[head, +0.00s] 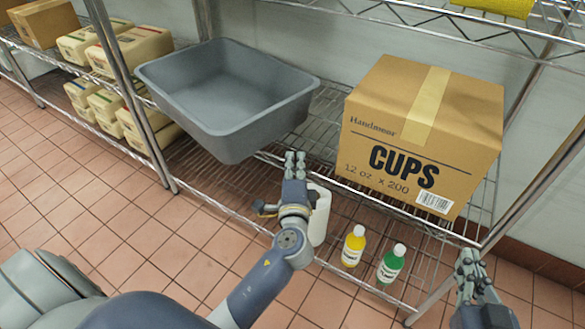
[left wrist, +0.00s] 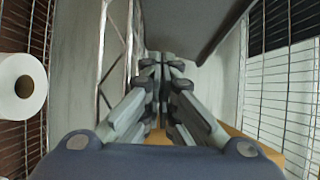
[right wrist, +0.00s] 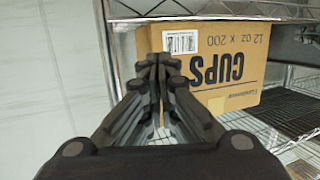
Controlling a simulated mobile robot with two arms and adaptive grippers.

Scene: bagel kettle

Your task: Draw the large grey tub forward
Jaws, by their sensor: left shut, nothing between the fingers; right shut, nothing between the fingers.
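The large grey tub (head: 225,95) sits empty on the wire shelf in the head view, its near corner jutting over the shelf's front edge. My left gripper (head: 295,158) is shut and empty, just in front of the tub's near right corner. In the left wrist view the shut fingers (left wrist: 160,68) point toward the tub's grey underside or wall (left wrist: 195,25); I cannot tell whether they touch it. My right gripper (head: 468,262) is shut and empty at the lower right, in front of the shelf post. Its shut fingers (right wrist: 158,68) show in the right wrist view before the cups box.
A cardboard cups box (head: 420,130) stands right of the tub on the same shelf. Below are a yellow bottle (head: 353,247), a green bottle (head: 391,264) and a white roll (head: 319,215). A metal post (head: 130,90) stands left of the tub. The tiled floor in front is clear.

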